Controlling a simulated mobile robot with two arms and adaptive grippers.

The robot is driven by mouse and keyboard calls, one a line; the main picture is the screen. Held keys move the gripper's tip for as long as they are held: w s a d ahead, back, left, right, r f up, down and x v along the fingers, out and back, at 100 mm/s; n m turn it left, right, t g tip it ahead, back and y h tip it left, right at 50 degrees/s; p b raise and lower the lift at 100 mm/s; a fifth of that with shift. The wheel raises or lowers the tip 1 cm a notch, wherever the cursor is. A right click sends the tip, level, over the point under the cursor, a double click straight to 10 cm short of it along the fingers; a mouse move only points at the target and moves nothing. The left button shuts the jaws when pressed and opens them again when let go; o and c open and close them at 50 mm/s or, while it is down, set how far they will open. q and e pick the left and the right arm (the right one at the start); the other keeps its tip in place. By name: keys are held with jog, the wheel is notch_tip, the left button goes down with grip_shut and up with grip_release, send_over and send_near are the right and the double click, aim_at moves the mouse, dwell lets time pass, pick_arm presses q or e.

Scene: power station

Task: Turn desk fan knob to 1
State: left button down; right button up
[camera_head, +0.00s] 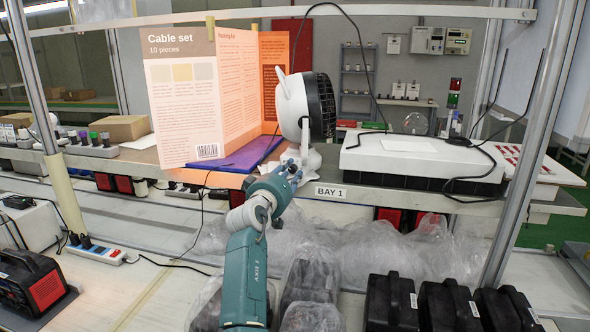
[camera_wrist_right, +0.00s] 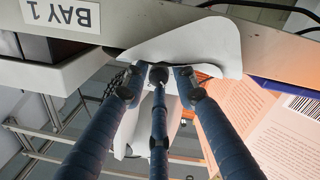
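The desk fan (camera_head: 303,105), with a white body and dark grille, stands on the shelf above the "BAY 1" label. Its white base (camera_wrist_right: 185,45) shows upside down in the right wrist view. My right gripper (camera_head: 290,172) is at the front of this base, its blue fingers pointing at it. In the right wrist view the gripper's fingers (camera_wrist_right: 160,76) are spread with gaps between them, and their tips are at or very near the base. The knob and its setting cannot be made out; the fingers cover that area. My left gripper is not in view.
A white box (camera_head: 420,155) with a black cable lies to the right. Plastic-wrapped items (camera_head: 350,250) fill the space below the shelf (camera_head: 400,187).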

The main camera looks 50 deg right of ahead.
jog(key=shift+d, duration=0.1)
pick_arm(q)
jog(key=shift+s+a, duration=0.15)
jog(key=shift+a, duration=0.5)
pick_arm(e)
jog(key=shift+r, duration=0.1)
jog(key=shift+c, duration=0.3)
grip_shut()
jog(key=m+b, duration=0.3)
jog(key=b, duration=0.2)
jog(key=shift+r+m+b, duration=0.15)
jog(key=shift+m+b, duration=0.3)
jog(key=shift+m, duration=0.05)
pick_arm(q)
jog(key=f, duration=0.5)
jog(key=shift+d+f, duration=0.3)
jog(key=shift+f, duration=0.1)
pick_arm(e)
jog(key=shift+r, duration=0.1)
